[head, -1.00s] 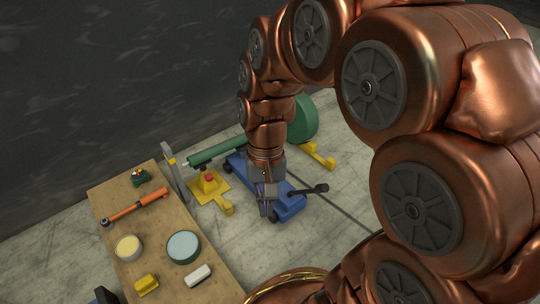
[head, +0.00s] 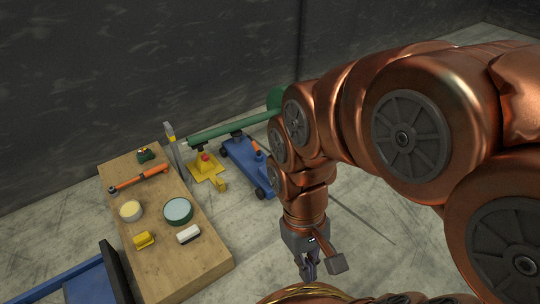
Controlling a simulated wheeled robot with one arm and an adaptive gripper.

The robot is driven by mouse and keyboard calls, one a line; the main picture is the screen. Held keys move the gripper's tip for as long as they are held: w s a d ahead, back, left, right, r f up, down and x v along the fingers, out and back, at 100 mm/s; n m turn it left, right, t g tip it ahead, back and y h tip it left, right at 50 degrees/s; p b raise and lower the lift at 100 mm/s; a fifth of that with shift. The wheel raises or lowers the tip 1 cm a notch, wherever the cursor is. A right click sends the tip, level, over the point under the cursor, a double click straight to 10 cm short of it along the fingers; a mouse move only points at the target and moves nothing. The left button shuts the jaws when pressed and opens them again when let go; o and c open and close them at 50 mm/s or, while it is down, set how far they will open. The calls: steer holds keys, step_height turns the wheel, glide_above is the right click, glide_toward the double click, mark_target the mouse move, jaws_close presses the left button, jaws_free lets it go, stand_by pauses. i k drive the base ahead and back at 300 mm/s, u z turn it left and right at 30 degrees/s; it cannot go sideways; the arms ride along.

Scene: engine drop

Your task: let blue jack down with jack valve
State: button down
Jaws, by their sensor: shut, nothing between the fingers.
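The blue jack (head: 246,166) is a low wheeled trolley on the floor, left of my arm. Its right end is partly hidden behind my arm. An orange piece (head: 257,147) stands up from it; I cannot tell whether this is the jack valve. A green shaft (head: 228,128) runs above the jack, and a dark pad seems to meet it from below. My gripper (head: 309,270) points down in front and to the right of the jack, apart from it. Its fingers are shut and empty.
A yellow stand (head: 205,168) is left of the jack. A wooden bench (head: 190,258) at left carries an orange-handled tool (head: 140,179), round tins, a yellow block and a white block. A blue frame (head: 90,280) is at lower left. Floor right of my gripper is clear.

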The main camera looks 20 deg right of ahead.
mark_target(255, 146)
steer(key=u, duration=0.15)
steer(key=k, duration=0.35)
steer(key=z, duration=1)
steer(key=i, duration=1.45)
steer(key=u, duration=0.9)
steer(key=i, duration=0.45)
steer(key=u, duration=0.5)
